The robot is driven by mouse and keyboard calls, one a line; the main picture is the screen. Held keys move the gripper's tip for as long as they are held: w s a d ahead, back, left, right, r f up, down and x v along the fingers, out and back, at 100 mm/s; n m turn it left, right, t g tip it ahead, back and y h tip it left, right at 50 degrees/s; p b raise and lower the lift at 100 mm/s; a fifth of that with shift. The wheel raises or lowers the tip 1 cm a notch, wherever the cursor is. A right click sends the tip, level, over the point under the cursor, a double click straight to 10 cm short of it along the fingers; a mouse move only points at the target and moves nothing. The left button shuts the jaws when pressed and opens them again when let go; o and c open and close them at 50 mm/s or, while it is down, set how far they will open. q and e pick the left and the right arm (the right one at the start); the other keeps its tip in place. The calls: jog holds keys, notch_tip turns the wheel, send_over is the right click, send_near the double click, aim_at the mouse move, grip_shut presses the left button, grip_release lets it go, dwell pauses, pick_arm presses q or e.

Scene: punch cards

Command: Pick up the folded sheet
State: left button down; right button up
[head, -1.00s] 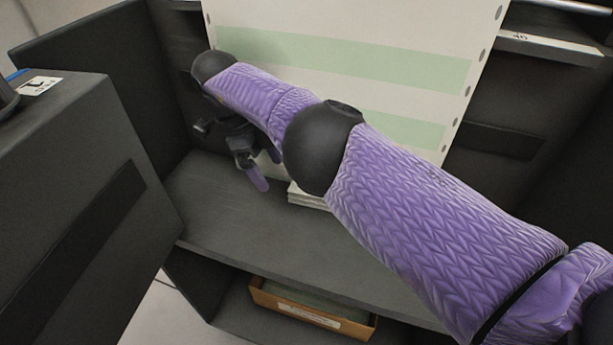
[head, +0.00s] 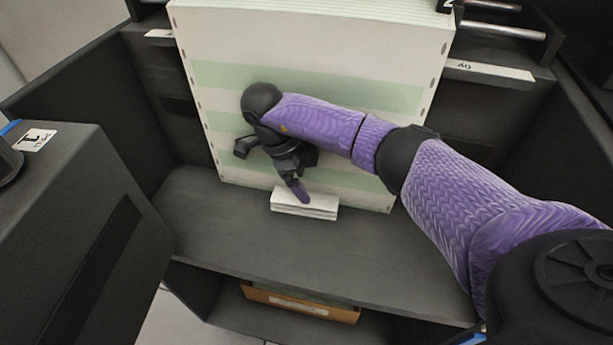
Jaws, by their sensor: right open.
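The folded sheet (head: 318,209) looks like a small white stack of layers. It lies flat on the dark grey shelf, at the foot of a large white and pale green striped paper block. My right gripper (head: 300,190) reaches in from the right on a purple-sleeved arm. It points down, with its visible purple fingertip just over the top of the folded sheet. Its other finger is mostly hidden. It is open and holds nothing; I cannot tell whether the fingertip touches the sheet. My left gripper is not in view.
The striped paper block (head: 310,45) stands upright right behind the sheet. Dark panels (head: 85,215) flank the shelf (head: 290,253) on the left. A brown cardboard box (head: 300,303) sits on the lower level. The shelf's front is clear.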

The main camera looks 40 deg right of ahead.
aim_at(318, 198)
jog(key=shift+s+d+f, duration=0.15)
jog(key=shift+s+d, duration=0.05)
jog(key=shift+s, duration=0.05)
jog(key=b+x, duration=0.2)
jog(key=x, duration=0.2)
jog(key=shift+d+f, duration=0.1)
jog(key=shift+f, duration=0.2)
jog(key=shift+s+f, duration=0.1)
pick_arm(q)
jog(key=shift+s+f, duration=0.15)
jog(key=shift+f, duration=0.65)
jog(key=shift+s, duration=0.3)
pick_arm(e)
jog(key=shift+f, duration=0.15)
